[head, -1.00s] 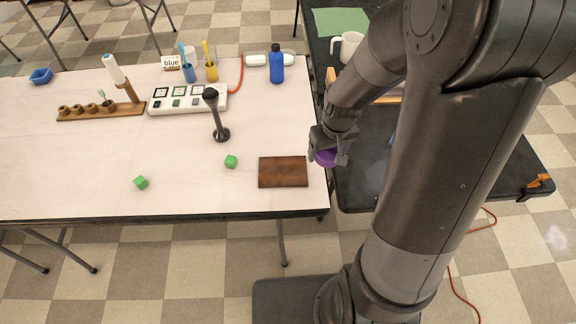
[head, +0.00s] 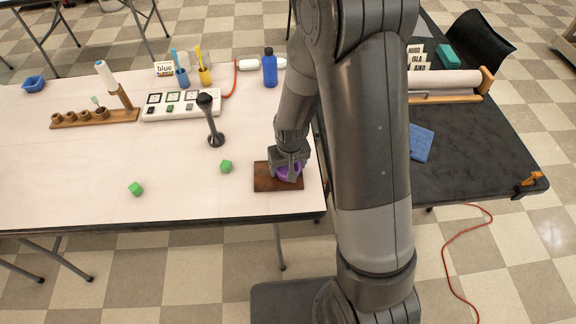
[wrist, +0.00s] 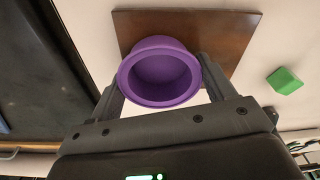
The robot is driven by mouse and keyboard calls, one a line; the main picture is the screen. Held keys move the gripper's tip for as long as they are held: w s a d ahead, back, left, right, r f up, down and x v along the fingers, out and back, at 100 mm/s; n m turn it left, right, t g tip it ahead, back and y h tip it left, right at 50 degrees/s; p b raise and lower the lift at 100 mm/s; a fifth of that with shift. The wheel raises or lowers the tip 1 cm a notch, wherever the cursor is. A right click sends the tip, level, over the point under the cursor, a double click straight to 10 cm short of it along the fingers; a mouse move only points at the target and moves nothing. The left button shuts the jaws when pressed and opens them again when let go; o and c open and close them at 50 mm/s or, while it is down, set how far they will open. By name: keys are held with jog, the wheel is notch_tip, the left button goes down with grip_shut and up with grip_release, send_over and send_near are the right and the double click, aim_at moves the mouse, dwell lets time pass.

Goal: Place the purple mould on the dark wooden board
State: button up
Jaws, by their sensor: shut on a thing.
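The purple mould (wrist: 160,76) is a round, hollow cup between the two fingers of my gripper (wrist: 160,85) in the wrist view. In the head view my gripper (head: 289,168) is shut on the purple mould (head: 288,174), over the right part of the dark wooden board (head: 265,182). The board also shows behind the mould in the wrist view (wrist: 225,40). It lies flat near the white table's front right corner. I cannot tell whether the mould touches the board.
Green cubes (head: 226,166) (head: 135,189) lie left of the board. A dark upright stamp-like tool (head: 212,125) stands behind. A blue bottle (head: 270,68) stands farther back. A black table (head: 465,160) adjoins on the right, bearing a blue pad (head: 421,143).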

jog(key=shift+f, duration=0.25)
jog(key=o, duration=1)
jog(key=s+d+r+t, duration=0.1)
jog(key=s+d+r, duration=0.15)
jog(key=r, duration=0.65)
jog(key=s+d+r+m, duration=0.1)
jog(key=s+d+r, duration=0.15)
jog(key=r, duration=0.55)
jog(key=s+d+r+t, duration=0.1)
jog(key=s+r, duration=0.2)
jog(key=r, duration=0.6)
jog(key=s+d+r+m+t, duration=0.1)
jog(key=s+d+r+t, duration=0.1)
jog(key=s+d+r, duration=0.2)
jog(key=shift+s+r+m, duration=0.3)
jog(key=shift+s+r, duration=1.45)
jog(key=shift+s, duration=1.25)
